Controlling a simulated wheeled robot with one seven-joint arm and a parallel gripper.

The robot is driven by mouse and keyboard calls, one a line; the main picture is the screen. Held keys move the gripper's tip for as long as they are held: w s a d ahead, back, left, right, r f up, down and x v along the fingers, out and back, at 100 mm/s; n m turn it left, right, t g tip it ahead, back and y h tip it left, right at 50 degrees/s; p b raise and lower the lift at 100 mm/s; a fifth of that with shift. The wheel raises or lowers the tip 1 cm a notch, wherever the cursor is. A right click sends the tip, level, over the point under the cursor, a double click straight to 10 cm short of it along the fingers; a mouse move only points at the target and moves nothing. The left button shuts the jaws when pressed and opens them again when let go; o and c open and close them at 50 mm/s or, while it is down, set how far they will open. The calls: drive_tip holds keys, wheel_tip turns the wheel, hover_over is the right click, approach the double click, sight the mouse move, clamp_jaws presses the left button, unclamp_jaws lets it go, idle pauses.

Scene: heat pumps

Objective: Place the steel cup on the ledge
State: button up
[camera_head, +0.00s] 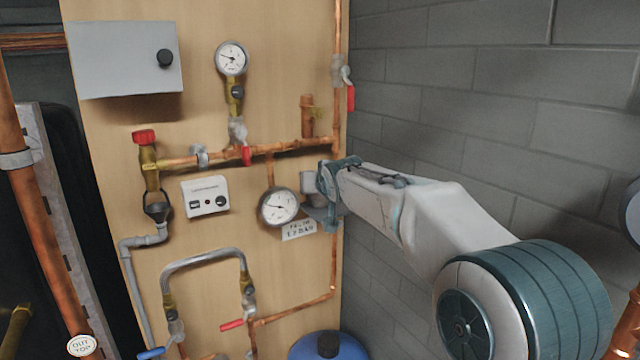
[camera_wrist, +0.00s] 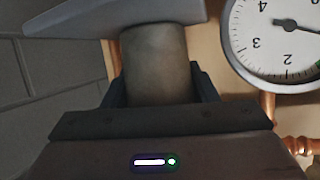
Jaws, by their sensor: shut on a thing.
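The steel cup (camera_head: 308,183) is a small grey cylinder just right of the lower round gauge. In the wrist view the cup (camera_wrist: 156,62) stands between the two dark fingers of my gripper (camera_wrist: 158,88), which is shut on it. The grey ledge (camera_head: 320,213) juts out low beside the gauge, under the cup. In the upside-down wrist view the ledge (camera_wrist: 115,16) meets the cup's base end. I cannot tell whether they touch or a thin gap is left. My gripper and arm partly hide the cup and ledge in the head view.
The lower gauge (camera_head: 279,207) is close on the cup's left, with a pressure label (camera_head: 299,230) below it. A vertical copper pipe (camera_head: 337,110) runs behind my gripper. A red-handled valve (camera_head: 349,97) sits higher up. A grey block wall (camera_head: 480,130) is at the right.

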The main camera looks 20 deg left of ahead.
drive_tip(key=o, duration=1)
drive_tip(key=shift+o, duration=0.2)
drive_tip(key=shift+r+p, duration=0.2)
drive_tip(key=shift+p, duration=0.1)
drive_tip(key=shift+s+d+b, duration=0.2)
drive_tip(key=shift+s+b, duration=0.1)
drive_tip(key=shift+b, duration=0.1)
drive_tip(key=b+v, duration=0.3)
drive_tip(key=v, duration=0.8)
drive_tip(key=shift+s+r, duration=0.1)
